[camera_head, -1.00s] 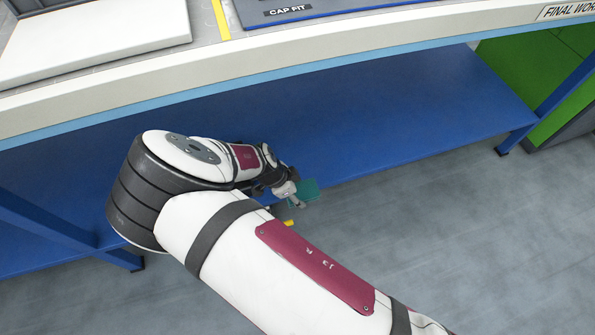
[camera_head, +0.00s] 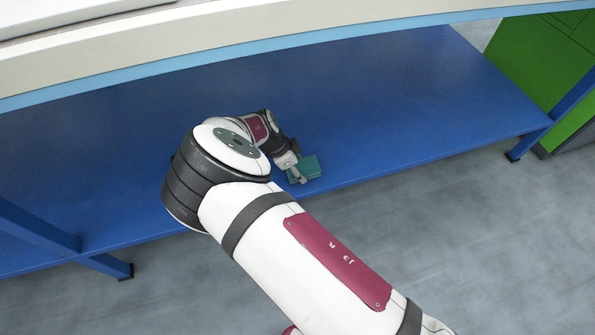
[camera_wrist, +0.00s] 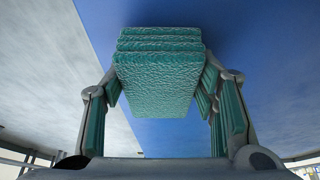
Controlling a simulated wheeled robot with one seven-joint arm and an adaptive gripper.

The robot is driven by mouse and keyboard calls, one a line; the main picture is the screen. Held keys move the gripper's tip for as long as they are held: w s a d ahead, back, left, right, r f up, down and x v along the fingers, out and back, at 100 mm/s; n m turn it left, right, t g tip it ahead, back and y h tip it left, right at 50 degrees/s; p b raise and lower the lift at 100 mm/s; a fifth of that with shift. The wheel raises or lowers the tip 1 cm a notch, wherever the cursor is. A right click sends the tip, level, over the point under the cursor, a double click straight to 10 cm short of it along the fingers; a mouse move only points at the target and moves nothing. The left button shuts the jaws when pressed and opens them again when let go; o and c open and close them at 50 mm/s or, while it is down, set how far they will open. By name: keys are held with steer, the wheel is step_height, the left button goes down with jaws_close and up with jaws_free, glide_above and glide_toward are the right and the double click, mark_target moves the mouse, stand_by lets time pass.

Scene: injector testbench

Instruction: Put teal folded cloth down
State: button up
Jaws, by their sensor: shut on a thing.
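The teal folded cloth (camera_head: 308,168) shows in the head view at the front edge of the blue lower shelf (camera_head: 400,120). In the wrist view the cloth (camera_wrist: 158,75) is a stack of thick folded layers between the two fingers. My gripper (camera_head: 296,174) is shut on it; in the wrist view the gripper (camera_wrist: 160,105) has a finger on each side of the cloth. The blue shelf surface lies behind the cloth in the wrist view. I cannot tell whether the cloth touches the shelf.
The pale bench top (camera_head: 230,35) overhangs the shelf at the back. A blue leg (camera_head: 40,225) stands at left and another (camera_head: 545,125) at right, near a green cabinet (camera_head: 535,75). The shelf right of the cloth is clear. Grey floor (camera_head: 470,240) lies in front.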

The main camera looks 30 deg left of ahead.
steer(key=shift+f, duration=0.3)
steer(key=shift+f+b, duration=0.4)
steer(key=shift+b, duration=0.15)
steer(key=o, duration=1.1)
steer(key=shift+r+p, duration=0.3)
steer(key=shift+p, duration=0.45)
steer(key=p+v, duration=0.4)
steer(key=v, duration=0.9)
steer(key=shift+s+a+r+p, duration=0.1)
steer(key=shift+s+r+p, duration=0.05)
steer(key=shift+r+p, duration=0.2)
steer(key=shift+f, duration=0.1)
